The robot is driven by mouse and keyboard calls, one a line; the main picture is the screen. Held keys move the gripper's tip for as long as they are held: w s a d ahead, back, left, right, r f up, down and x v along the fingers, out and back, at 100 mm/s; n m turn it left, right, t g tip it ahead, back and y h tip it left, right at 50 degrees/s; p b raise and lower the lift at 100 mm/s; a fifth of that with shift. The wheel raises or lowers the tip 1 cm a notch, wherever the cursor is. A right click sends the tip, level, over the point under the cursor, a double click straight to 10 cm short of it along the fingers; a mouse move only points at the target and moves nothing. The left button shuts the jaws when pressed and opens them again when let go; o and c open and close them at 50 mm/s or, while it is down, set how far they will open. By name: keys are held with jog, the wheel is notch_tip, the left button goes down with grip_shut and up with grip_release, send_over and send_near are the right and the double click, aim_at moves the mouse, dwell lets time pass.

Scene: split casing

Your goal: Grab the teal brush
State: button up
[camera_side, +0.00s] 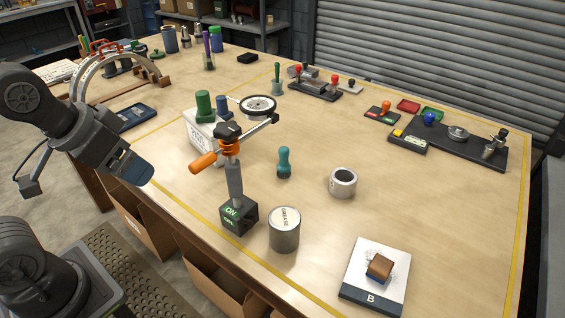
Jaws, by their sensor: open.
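The teal brush (284,161) stands upright on the wooden bench, near the middle of the view. It has a rounded teal handle and a darker base. My gripper (143,174) is at the left, above the bench's front left edge, well apart from the brush. It is open, and I see nothing in it. The gap between its fingers is hard to make out from this side.
An orange-handled stand (235,180) with a dark base rises between my gripper and the brush. A grease tin (284,234) stands in front of the brush, and a pale metal cup (343,182) to its right. Clear bench lies behind the brush.

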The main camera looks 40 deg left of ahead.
dwell(0.4)
jog(key=c, duration=0.6)
notch_tip(320, 180, up, 7)
jog(key=m+g+y, duration=0.3)
jog(key=m+g, duration=0.2)
jog(key=m, duration=0.6)
send_over(286, 149)
jog(key=s, duration=0.5)
jog(key=shift+a, duration=0.45)
jog(key=w+d+f+m+g+y, duration=0.15)
jog(key=w+d+f+m, duration=0.25)
jog(key=w+d+f, duration=0.4)
jog(key=shift+s+a+r+x, duration=0.15)
jog(key=shift+s+a+x, duration=0.15)
jog(key=shift+x, duration=2.2)
jog(key=shift+s+a+r+x, duration=0.15)
jog(key=shift+s+a+x, duration=0.2)
jog(key=shift+x, duration=2.2)
jog(key=shift+s+a+r+x, duration=0.15)
jog(key=shift+s+a+x, duration=0.15)
jog(key=shift+x, duration=2.2)
